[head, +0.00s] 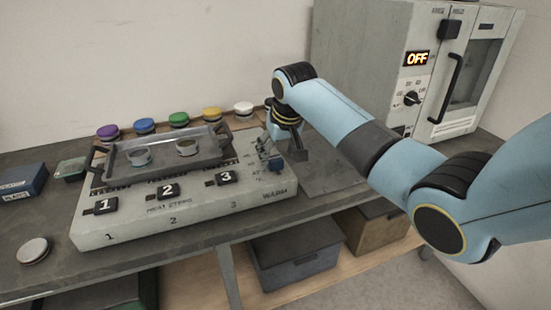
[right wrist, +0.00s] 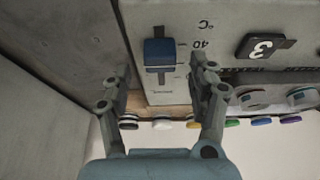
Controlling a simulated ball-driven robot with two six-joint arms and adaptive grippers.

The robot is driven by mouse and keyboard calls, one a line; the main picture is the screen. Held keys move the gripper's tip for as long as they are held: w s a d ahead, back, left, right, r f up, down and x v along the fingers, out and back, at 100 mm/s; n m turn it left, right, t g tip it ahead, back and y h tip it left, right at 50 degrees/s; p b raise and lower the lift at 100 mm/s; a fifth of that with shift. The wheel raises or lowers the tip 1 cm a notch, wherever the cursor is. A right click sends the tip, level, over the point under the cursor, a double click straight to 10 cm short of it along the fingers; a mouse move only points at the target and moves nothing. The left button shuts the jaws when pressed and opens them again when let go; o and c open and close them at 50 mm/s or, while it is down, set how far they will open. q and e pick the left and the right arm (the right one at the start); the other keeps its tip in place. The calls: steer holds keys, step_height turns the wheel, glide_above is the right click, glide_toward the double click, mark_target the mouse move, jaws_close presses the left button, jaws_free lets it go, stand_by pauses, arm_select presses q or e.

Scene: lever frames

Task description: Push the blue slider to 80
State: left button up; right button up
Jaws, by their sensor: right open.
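The blue slider (right wrist: 159,52) shows in the right wrist view, in a slot on the pale panel of the heating unit, near an upside-down "40" mark. In the head view the slider (head: 275,164) is small at the right end of the unit, just left of my gripper. No "80" mark is readable. My right gripper (right wrist: 160,68) is open and empty, its fingers to either side of the slider's line in the wrist view; contact cannot be told. In the head view my right gripper (head: 291,152) is low by the unit's right end. My left gripper is not in view.
A grey tray (head: 122,177) with two cups lies on the unit (head: 235,203). Numbered black switches, including switch 3 (right wrist: 262,46), sit along its front. Several coloured lids, one yellow (head: 212,113), line the back. An oven (head: 360,60) stands right. Bare bench (head: 325,178) lies beside the unit.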

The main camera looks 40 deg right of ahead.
mark_target(276, 158)
steer(key=x, duration=0.3)
steer(key=shift+f, duration=0.15)
steer(key=shift+c, duration=0.4)
jaws_close()
